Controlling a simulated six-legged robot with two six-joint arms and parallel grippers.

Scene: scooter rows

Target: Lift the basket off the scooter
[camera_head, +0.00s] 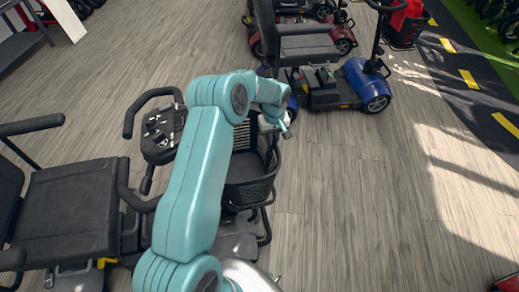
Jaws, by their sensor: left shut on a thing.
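The black basket (252,186) is at the front of the near scooter, in the middle of the head view. The scooter (70,205) has a black seat at the left and a tiller with a control panel (160,133) beside the basket. My left gripper (284,127) is at the far upper rim of the basket and shut on it. My teal arm hides the basket's left side and part of the scooter's front. I cannot tell whether the basket is clear of its mount. My right gripper is not in view.
A blue scooter (360,82) with a black seat stands beyond the basket. A red scooter (343,38) is behind it, and a red-and-black basket (404,28) is at the top right. The wooden floor (365,205) to the right is open.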

